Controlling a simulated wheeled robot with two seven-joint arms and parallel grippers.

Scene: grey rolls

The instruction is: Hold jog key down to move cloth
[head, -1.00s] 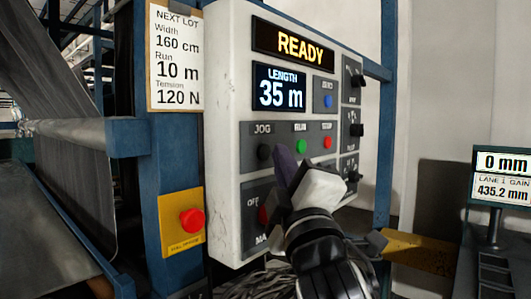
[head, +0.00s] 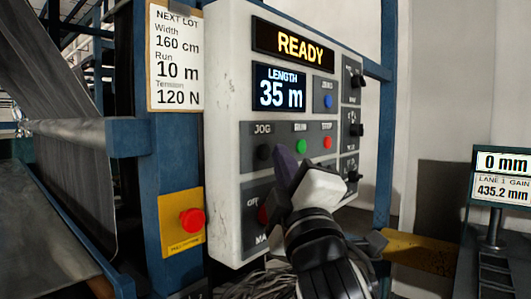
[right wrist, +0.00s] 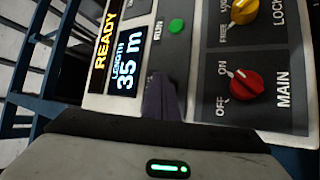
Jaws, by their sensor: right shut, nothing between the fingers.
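The black jog key (head: 264,152) sits under the JOG label on the white control panel (head: 224,120). My right gripper (head: 286,162) is shut and empty, its dark purplish fingertips just right of and slightly below the jog key in the head view. I cannot tell whether they touch the panel. In the right wrist view the closed fingers (right wrist: 160,98) point at the panel, and the jog key is not visible there. The cloth (head: 60,90) hangs grey at the left. My left gripper is out of view.
The panel display (head: 280,93) reads 35 m under READY (head: 292,45). Close by are the green RUN key (head: 300,145), a red key (head: 327,142) and the red MAIN knob (right wrist: 243,85). A red emergency button (head: 191,220) is at left. A stand display (head: 503,162) reads 0 mm.

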